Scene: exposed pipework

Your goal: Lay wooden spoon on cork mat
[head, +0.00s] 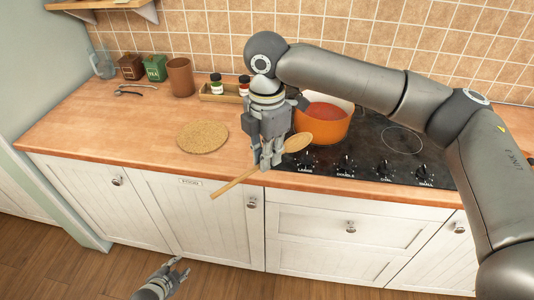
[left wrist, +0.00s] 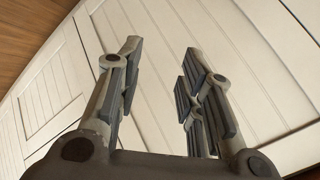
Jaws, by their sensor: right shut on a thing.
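A wooden spoon (head: 236,183) is held in my right gripper (head: 266,166) in the head view, its bowl to the upper right by the pot and its handle reaching down left past the counter's front edge. The round cork mat (head: 202,137) lies bare on the wooden counter, left of my right gripper and apart from it. My right gripper is shut on the spoon. My left gripper (head: 180,266) is low in front of the cabinets; in the left wrist view (left wrist: 160,85) its fingers are spread and empty before white cabinet doors.
An orange pot (head: 322,124) stands on the black hob (head: 398,150) right of the gripper. A wooden tray with small jars (head: 217,84), a brown cup (head: 180,77), tins (head: 155,68) and a glass jug (head: 102,63) stand behind the mat. The counter left of the mat is clear.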

